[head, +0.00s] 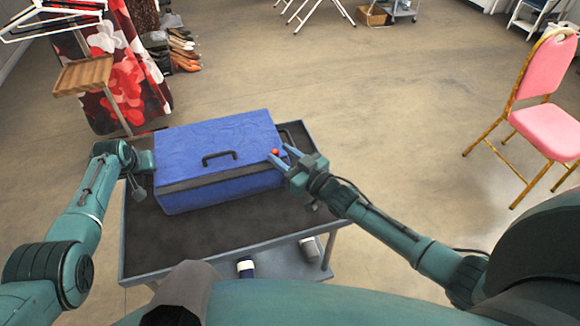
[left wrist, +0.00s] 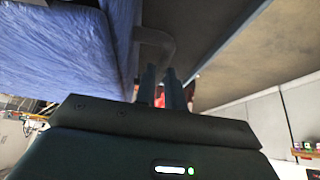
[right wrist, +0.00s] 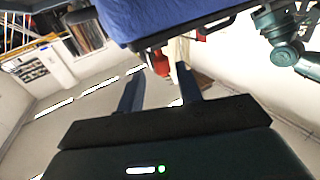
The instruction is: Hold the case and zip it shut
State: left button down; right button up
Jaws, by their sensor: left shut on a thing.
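The blue case (head: 215,145) lies on the cart's top, with a dark band along its near side and a black handle (head: 219,157) facing up. A red zip pull (head: 275,152) shows at its right near corner and also in the right wrist view (right wrist: 160,66). My right gripper (head: 281,153) is open, its two fingers apart close to the pull; I see no contact. My left gripper (left wrist: 162,75) is shut on the grey end handle (left wrist: 156,42) at the case's left end. In the head view its fingertips are hard to make out.
The dark cart (head: 225,228) has bare top in front of the case. Rolled items (head: 245,267) lie on its lower shelf. A clothes rack with a red floral garment (head: 120,60) stands behind left, and a pink chair (head: 545,105) stands far right. The floor between is clear.

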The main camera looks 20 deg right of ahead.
pick_arm(q)
jog(key=shift+d, duration=0.15)
pick_arm(e)
jog(key=v, duration=0.9)
jog(key=shift+s+d, duration=0.25)
jog(key=shift+s, duration=0.05)
pick_arm(q)
jog(key=c, duration=1.4)
grip_release()
